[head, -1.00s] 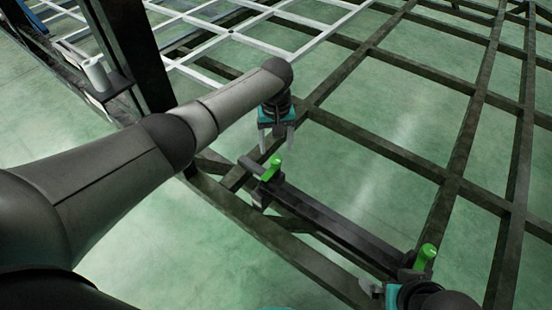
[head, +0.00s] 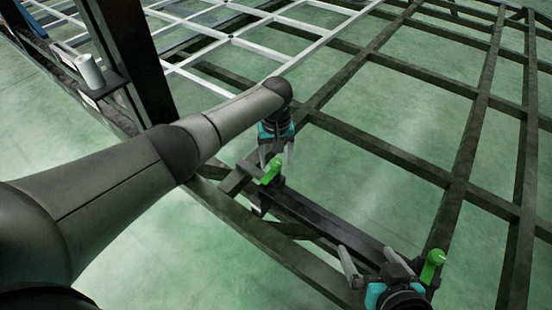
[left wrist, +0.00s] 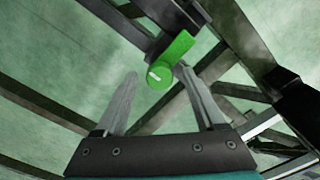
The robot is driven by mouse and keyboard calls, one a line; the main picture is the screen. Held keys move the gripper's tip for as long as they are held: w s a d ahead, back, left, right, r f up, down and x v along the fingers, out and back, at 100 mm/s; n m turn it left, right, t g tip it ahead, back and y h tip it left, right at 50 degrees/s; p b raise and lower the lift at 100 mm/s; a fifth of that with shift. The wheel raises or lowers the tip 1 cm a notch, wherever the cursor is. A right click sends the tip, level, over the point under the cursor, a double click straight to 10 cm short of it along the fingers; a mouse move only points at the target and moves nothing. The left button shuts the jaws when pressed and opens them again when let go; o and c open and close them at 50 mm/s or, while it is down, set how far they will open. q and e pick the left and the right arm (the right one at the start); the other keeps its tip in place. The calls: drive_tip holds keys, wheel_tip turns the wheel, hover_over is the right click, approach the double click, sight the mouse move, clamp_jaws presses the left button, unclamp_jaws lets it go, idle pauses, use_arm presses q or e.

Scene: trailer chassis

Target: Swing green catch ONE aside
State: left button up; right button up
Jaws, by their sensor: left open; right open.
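Two green catches sit at the two ends of a dark bar. The left catch (head: 270,171) is by my left gripper (head: 277,160), which is open with its fingers pointing down. In the left wrist view this catch (left wrist: 172,58) shows a rounded end with a small white mark, near and between the open fingertips (left wrist: 156,76); nothing is gripped. The right catch (head: 432,266) is upright, just right of my right gripper (head: 367,258), which is open and empty. I cannot read which catch is number one.
The dark bar (head: 325,222) lies along the near side of the chassis frame (head: 390,155), whose crossing beams have open gaps showing the green floor. A dark post (head: 135,60) with a small shelf holding a pale cylinder (head: 90,71) stands at upper left.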

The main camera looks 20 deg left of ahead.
use_arm(q)
clamp_jaws()
idle(0.7)
